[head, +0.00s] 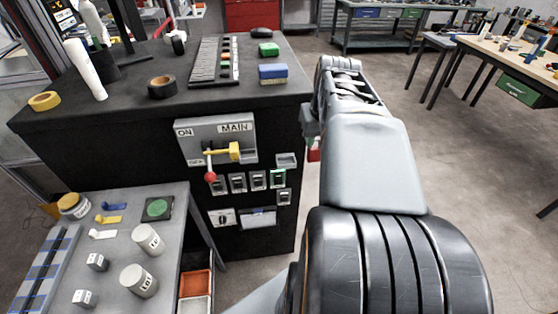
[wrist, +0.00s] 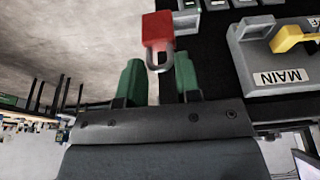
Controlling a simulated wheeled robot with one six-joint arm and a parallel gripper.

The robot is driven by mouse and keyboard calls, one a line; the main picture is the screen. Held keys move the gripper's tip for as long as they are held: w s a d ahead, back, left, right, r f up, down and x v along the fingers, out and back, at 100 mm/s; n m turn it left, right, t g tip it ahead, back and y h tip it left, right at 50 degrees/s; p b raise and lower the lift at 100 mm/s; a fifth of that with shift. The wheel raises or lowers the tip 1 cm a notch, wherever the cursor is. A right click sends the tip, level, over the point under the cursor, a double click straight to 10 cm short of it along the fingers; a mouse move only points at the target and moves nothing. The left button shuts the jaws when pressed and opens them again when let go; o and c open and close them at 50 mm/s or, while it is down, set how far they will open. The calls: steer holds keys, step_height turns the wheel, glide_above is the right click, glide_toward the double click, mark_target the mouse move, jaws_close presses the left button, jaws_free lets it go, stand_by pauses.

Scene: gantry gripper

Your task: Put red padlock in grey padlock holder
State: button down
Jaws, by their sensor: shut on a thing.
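The red padlock (wrist: 157,27) hangs past the fingertips in the wrist view, its metal shackle between the green fingers of my gripper (wrist: 158,72). My gripper is shut on it. In the head view, a bit of the red padlock (head: 313,155) shows beside my arm, which hides the fingers. A small grey holder (head: 287,160) is on the black cabinet front, just left of the padlock; a grey holder also shows right beside the padlock in the wrist view (wrist: 187,24). The padlock looks apart from it. Which grey fitting is the padlock holder, I cannot tell for sure.
The grey MAIN switch panel (head: 217,140) has a yellow handle (head: 222,152) and a red-ended lever that stick out. A grey side table (head: 120,225) stands at left. Open floor lies right of the cabinet.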

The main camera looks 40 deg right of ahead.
steer(key=shift+w+r, duration=0.1)
steer(key=shift+r, duration=0.1)
steer(key=w+f, duration=0.3)
steer(key=w, duration=0.1)
steer(key=w+f, duration=0.4)
steer(key=w+f+p, duration=0.1)
steer(key=w+f, duration=0.3)
steer(key=shift+w+d+f, duration=0.25)
steer(key=shift+w+d, duration=0.1)
steer(key=shift+f, duration=0.4)
steer(key=shift+f, duration=0.15)
